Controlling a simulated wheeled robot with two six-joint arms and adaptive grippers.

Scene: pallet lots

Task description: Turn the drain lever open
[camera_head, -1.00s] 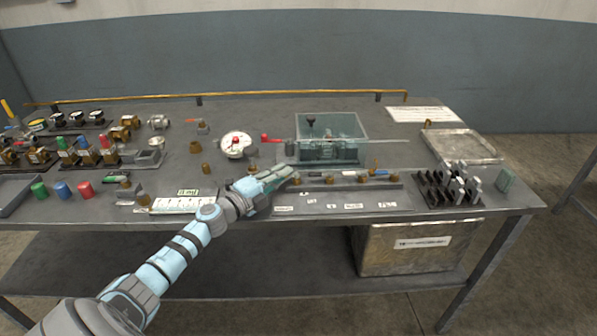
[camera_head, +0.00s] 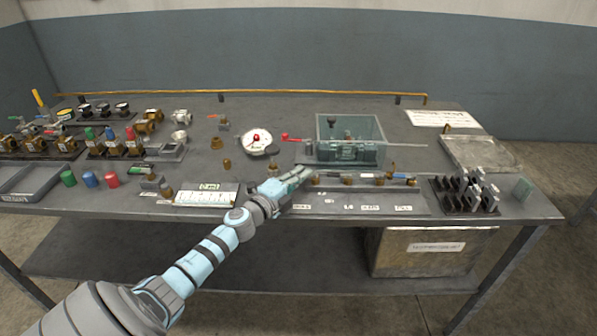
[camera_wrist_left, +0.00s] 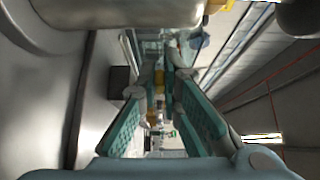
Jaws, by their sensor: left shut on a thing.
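My left gripper (camera_head: 306,174) reaches in from the front over the table. Its fingertips are at the left end of a low manifold strip (camera_head: 365,183) that carries a row of small brass valves. The fingers are shut on a small part there, which I take for the drain lever. The fingers hide most of it, so its angle cannot be read. In the left wrist view, the teal fingers (camera_wrist_left: 170,100) flank small brass and grey parts, and their tips crowd close to the fittings. My right gripper is not in view.
A clear box (camera_head: 350,140) stands behind the strip, with a red-handled valve (camera_head: 290,137) and a round gauge (camera_head: 258,142) to its left. A rack of dark and grey blocks (camera_head: 466,192) stands right. A white labelled plate (camera_head: 206,196) lies left of the gripper.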

